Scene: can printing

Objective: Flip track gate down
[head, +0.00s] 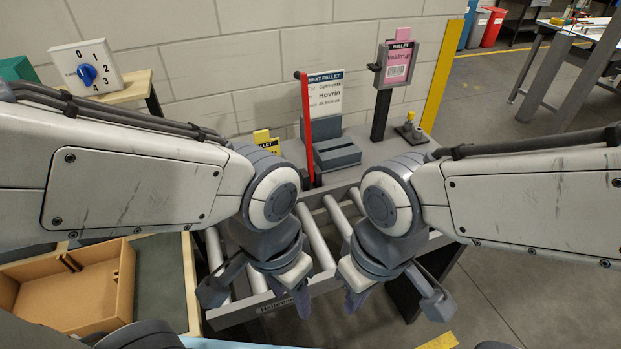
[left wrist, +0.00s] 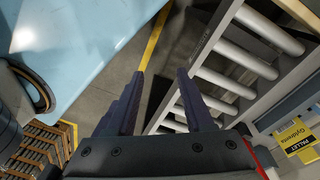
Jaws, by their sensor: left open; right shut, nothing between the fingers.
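A red bar (head: 306,125) stands upright at the far end of the roller track (head: 318,238); it looks like the track gate in a raised position. My left gripper (head: 303,300) is open and empty above the near part of the rollers, well in front of the bar. In the left wrist view its two dark fingers (left wrist: 160,80) are apart, with the rollers (left wrist: 235,80) to the right and floor between them. My right gripper (head: 355,302) is shut and empty near the track's right side. My wrists hide parts of the track.
Behind the bar are a grey block (head: 337,153) and a white pallet sign (head: 325,95). A pink label holder (head: 397,65) stands on a post to the right. A cardboard tray (head: 75,290) lies at left. A dial box (head: 88,68) is at the back left.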

